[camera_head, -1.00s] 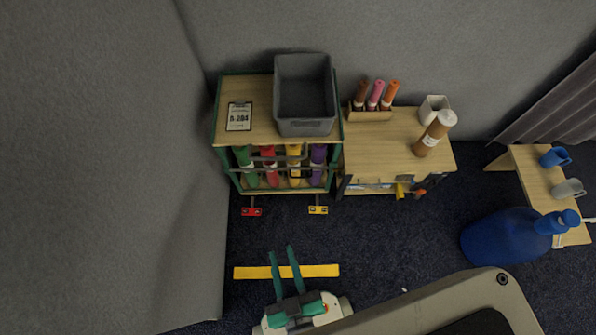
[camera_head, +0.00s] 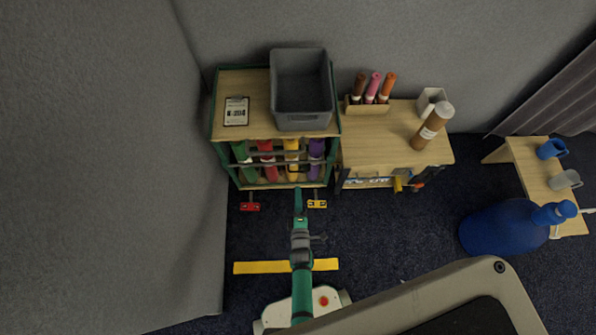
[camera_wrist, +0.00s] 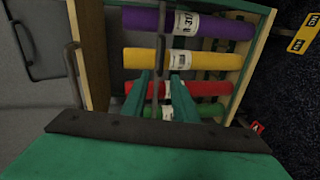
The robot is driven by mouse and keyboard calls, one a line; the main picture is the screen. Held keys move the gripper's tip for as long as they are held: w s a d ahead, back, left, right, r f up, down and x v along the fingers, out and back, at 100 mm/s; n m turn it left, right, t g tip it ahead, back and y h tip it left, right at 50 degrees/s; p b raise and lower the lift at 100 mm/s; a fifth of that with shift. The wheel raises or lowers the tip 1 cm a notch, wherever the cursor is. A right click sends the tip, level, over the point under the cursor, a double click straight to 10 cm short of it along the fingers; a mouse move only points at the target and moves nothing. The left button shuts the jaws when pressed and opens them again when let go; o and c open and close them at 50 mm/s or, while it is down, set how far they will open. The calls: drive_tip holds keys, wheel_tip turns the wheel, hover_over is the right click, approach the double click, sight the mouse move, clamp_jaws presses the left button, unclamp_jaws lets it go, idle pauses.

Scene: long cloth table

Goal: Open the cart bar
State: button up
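The cart (camera_head: 223,133) is a wooden shelf with green posts. Dark bars (camera_head: 275,155) run across its front, before green, red, yellow and purple rolls. In the wrist view one dark bar (camera_wrist: 162,40) runs down the picture across the rolls. My gripper (camera_head: 298,192) is at the cart's front, seen edge-on. In the wrist view my gripper (camera_wrist: 160,78) has its two green fingers apart, with the bar showing in the gap between them. I cannot tell whether the fingers reach past the bar or touch it.
A grey bin (camera_head: 302,121) and a clipboard (camera_head: 236,111) are on the cart top. A red tag (camera_head: 250,207) and a yellow tag (camera_head: 317,204) stick out low in front. A wooden table (camera_head: 385,150) stands close on the right. A blue jug (camera_head: 503,230) is farther right.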

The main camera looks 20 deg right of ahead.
drive_tip(key=shift+n, duration=0.3)
drive_tip(key=x, duration=1.2)
drive_tip(key=shift+w+d+f, duration=0.1)
drive_tip(key=shift+d+f, duration=0.1)
drive_tip(key=shift+d, duration=0.25)
clamp_jaws()
drive_tip(key=shift+f, duration=0.1)
